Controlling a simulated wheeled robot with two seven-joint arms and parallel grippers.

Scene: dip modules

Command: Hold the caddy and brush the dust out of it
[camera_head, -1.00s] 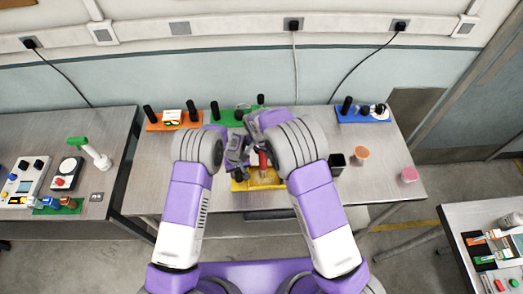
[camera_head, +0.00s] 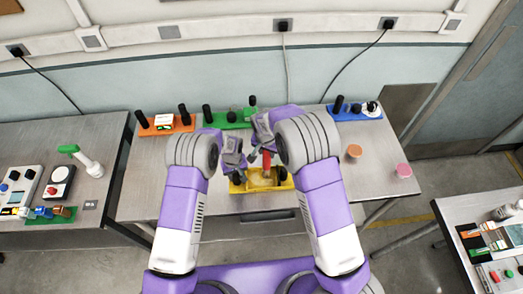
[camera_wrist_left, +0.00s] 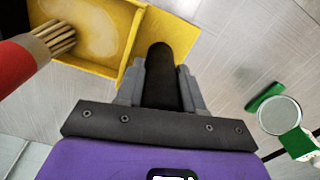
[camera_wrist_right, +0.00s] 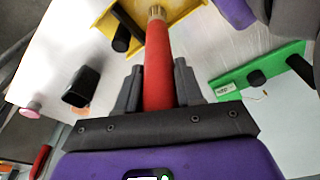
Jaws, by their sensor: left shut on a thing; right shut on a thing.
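The yellow caddy (camera_head: 288,184) is on the middle table near its front edge, with black upright posts at its ends. It also shows in the left wrist view (camera_wrist_left: 122,22), where a pale dusty patch (camera_wrist_left: 90,22) lies on its floor. My left gripper (camera_head: 236,166) is shut on a black post (camera_wrist_left: 168,80) of the caddy. My right gripper (camera_head: 264,148) is shut on the red handle of a brush (camera_wrist_right: 157,75). The brush's tan bristles (camera_wrist_left: 55,37) point into the caddy; whether they touch its floor I cannot tell.
Orange (camera_head: 152,128), green (camera_head: 233,121) and blue (camera_head: 345,114) boards with black posts stand along the table's back. Orange (camera_head: 354,151) and pink (camera_head: 404,170) round things are at the right. A black cup (camera_wrist_right: 82,85) shows in the right wrist view.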

